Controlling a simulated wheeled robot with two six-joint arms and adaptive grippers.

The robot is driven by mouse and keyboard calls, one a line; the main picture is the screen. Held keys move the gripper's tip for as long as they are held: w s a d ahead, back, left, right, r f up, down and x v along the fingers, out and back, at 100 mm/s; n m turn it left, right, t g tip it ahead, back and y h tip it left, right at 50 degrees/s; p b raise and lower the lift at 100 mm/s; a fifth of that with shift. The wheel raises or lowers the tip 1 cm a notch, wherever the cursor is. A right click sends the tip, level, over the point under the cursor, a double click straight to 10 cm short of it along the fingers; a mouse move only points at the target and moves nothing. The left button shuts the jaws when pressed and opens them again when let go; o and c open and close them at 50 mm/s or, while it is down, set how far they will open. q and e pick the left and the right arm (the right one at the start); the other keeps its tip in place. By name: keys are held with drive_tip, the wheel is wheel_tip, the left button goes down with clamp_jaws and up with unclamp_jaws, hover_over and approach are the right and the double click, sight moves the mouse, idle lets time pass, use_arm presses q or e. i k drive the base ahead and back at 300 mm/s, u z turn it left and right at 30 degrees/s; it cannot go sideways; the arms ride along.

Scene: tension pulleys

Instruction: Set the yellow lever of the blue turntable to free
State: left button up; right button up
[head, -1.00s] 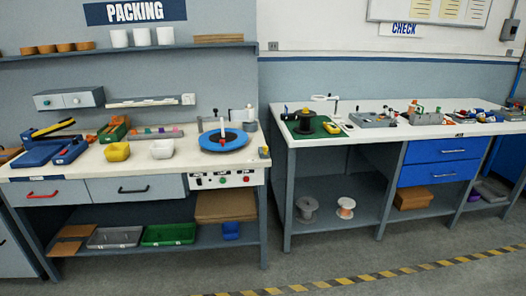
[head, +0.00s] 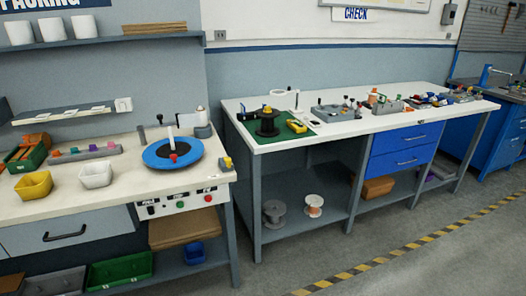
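The blue turntable (head: 160,158) lies flat on the right part of the pale packing bench. A white upright post rises at its middle, with a red piece (head: 173,156) in front of the post. A small yellow piece on a grey block (head: 227,164) sits at the bench's right front corner, beside the turntable; it may be the yellow lever, but its setting is too small to tell. Neither of my grippers is in view.
A panel with buttons (head: 190,198) hangs under the bench front. Yellow (head: 34,186) and white (head: 96,175) bins stand left of the turntable. A second bench (head: 345,131) with a black spool on a green mat stands to the right. The floor in front is clear.

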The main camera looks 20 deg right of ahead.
sight(228, 161)
drive_tip(key=u, duration=0.2)
drive_tip(key=i, duration=1)
drive_tip(key=u, duration=0.55)
